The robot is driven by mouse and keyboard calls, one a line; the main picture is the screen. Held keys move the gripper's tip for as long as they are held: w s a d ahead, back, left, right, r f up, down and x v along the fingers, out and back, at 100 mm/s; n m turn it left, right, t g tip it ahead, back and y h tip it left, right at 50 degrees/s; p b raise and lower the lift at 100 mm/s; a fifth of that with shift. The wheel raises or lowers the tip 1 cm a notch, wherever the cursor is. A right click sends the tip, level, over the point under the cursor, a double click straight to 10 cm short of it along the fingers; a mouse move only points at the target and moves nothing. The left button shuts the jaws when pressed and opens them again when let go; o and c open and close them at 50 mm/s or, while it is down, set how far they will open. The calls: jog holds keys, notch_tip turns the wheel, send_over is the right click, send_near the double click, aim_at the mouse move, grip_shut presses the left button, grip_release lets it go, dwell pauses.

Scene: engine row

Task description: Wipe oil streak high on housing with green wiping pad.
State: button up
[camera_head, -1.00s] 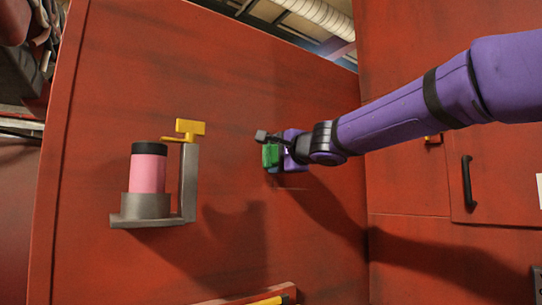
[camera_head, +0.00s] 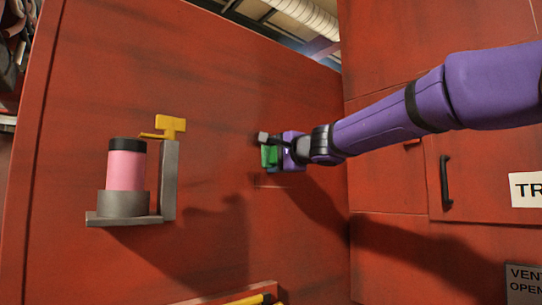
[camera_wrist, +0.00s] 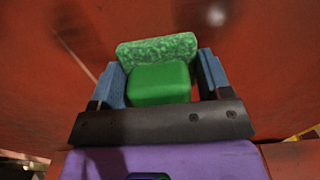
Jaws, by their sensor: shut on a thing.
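The green wiping pad (camera_wrist: 158,50) has a speckled face and a smooth green block behind it. My gripper (camera_wrist: 160,80) is shut on this block, with a blue finger on each side. In the head view my gripper (camera_head: 276,157) holds the pad (camera_head: 266,157) up at the red housing (camera_head: 215,100). The pad's face is turned to the housing; I cannot tell whether it touches. Dark smudges lie on the housing around the pad, and I cannot tell which is the oil streak. A thin pale line (camera_wrist: 78,60) shows to the left of the pad in the wrist view.
A grey bracket (camera_head: 168,180) on the housing at left holds a pink cylinder (camera_head: 126,170) with a black cap, under a yellow lever (camera_head: 171,127). A black handle (camera_head: 445,182) is on the red panel at right. A yellow bar (camera_head: 248,299) is at the bottom.

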aim_at(244, 154)
jog(key=shift+s+a, duration=0.65)
jog(key=shift+a, duration=0.2)
jog(key=shift+s+a, duration=0.6)
jog(key=shift+a, duration=0.2)
jog(key=shift+s+a, duration=0.5)
jog(key=shift+a, duration=0.35)
jog(key=shift+s+a, duration=0.5)
jog(key=shift+a, duration=0.35)
jog(key=shift+v, duration=2.95)
jog(key=shift+s, duration=0.1)
jog(key=v, duration=0.3)
